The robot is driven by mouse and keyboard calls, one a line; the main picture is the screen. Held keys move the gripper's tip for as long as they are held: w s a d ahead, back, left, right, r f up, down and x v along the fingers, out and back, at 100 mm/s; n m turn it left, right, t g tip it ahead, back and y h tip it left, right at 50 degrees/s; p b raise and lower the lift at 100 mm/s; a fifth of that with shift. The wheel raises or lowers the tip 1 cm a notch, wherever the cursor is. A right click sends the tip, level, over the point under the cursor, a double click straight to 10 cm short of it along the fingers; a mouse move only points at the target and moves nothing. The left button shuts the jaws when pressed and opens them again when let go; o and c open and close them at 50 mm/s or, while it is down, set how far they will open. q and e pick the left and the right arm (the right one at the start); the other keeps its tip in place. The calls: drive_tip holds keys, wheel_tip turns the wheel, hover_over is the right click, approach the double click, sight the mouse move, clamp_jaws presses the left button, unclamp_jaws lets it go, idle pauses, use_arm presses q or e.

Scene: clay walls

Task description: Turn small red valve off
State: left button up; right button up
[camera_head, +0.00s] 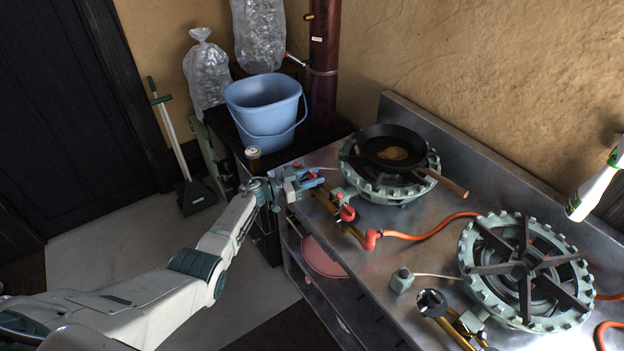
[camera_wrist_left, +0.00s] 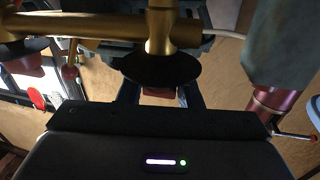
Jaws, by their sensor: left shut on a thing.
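My left gripper (camera_head: 306,181) reaches in from the left to the front edge of the steel counter, at the brass gas pipe by the rear stove. It is shut on the small red valve (camera_head: 312,175), of which only a bit of red shows between the blue-grey fingers. In the left wrist view, my left gripper (camera_wrist_left: 160,95) has a finger on each side of a dark red piece (camera_wrist_left: 158,92) below a black disc and brass fitting (camera_wrist_left: 160,30). The valve's exact angle is hidden. My right gripper is in neither view.
A black pan (camera_head: 393,146) sits on the rear stove (camera_head: 390,188). A second stove (camera_head: 525,268) stands at the right. Other red valve knobs (camera_head: 347,213) and an orange hose (camera_head: 430,230) lie near. A blue bucket (camera_head: 262,105) stands behind the gripper, with a can (camera_head: 253,158) close by.

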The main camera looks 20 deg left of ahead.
use_arm(q)
drive_tip(key=shift+f, duration=0.1)
idle(0.3)
drive_tip(key=o, duration=0.9)
drive_tip(key=shift+d, duration=0.1)
drive_tip(key=shift+c, duration=0.2)
drive_tip(key=shift+s, duration=0.1)
drive_tip(key=v, duration=1)
drive_tip(key=shift+a+b, duration=0.3)
drive_tip(key=shift+a, duration=0.05)
drive_tip(key=shift+s, duration=0.1)
